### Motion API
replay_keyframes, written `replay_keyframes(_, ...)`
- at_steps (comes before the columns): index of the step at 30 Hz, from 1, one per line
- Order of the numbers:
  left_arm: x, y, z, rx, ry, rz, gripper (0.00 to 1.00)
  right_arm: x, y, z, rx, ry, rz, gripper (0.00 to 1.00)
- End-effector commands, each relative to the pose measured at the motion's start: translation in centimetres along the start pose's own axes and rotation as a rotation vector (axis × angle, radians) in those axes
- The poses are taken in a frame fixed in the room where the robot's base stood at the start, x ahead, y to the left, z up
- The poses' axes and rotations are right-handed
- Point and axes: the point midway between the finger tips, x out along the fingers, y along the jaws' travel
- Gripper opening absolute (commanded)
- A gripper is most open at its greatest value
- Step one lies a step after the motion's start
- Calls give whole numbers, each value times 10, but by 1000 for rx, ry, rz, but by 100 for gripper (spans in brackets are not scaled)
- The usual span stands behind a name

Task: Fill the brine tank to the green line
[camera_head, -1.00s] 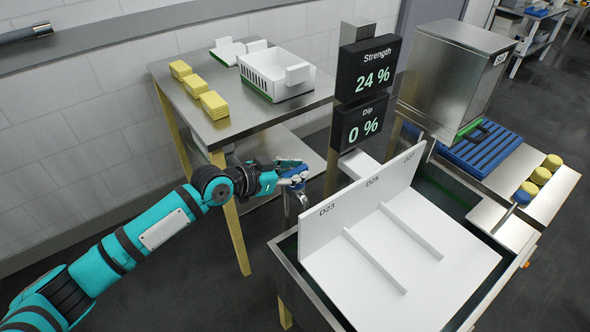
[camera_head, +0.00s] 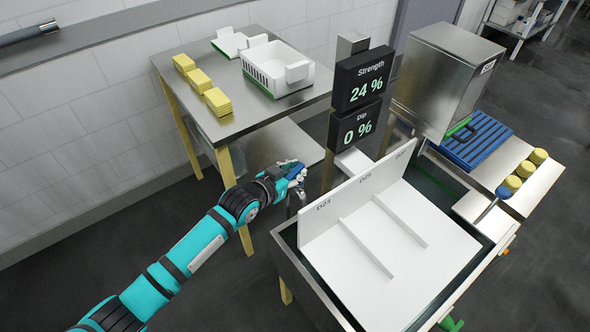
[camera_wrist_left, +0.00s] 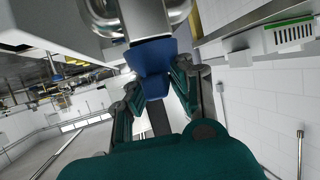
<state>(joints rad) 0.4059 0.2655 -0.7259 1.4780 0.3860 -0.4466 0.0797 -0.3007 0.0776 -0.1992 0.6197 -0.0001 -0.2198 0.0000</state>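The brine tank (camera_head: 297,262) stands at the lower right, with a white divided rack marked D23, D25 and D27 (camera_head: 400,245) over its opening. My left gripper (camera_head: 291,176) is at the tank's back left corner, by a metal tap (camera_head: 301,194). In the left wrist view, its fingers (camera_wrist_left: 158,90) close on both sides of a blue tap handle (camera_wrist_left: 151,58) below a round metal body (camera_wrist_left: 135,15). My right gripper is not in view.
Displays read Strength 24 % (camera_head: 364,80) and Dip 0 % (camera_head: 356,125). A steel table (camera_head: 225,128) behind holds yellow blocks (camera_head: 200,81) and a white crate (camera_head: 277,68). A steel box (camera_head: 447,75), blue slatted rack (camera_head: 478,139) and yellow rounds (camera_head: 525,169) are right. A green handle (camera_head: 451,324) shows below.

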Motion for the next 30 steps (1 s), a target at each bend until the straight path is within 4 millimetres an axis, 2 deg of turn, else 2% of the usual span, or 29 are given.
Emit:
replay_keyframes(1, 0, 0, -1, 2, 3, 0, 23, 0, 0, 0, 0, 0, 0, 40)
replay_keyframes(5, 0, 0, -1, 2, 2, 0, 40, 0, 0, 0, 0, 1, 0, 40)
replay_keyframes(13, -1, 0, 0, 1, 1, 0, 40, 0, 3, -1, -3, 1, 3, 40)
replay_keyframes(16, -7, 0, 0, 1, 1, 0, 40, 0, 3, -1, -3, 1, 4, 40)
replay_keyframes(20, -26, 0, 1, 2, 0, 1, 40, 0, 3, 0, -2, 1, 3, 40)
replay_keyframes(30, -96, 0, 1, 2, -1, 1, 40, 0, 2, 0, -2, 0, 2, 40)
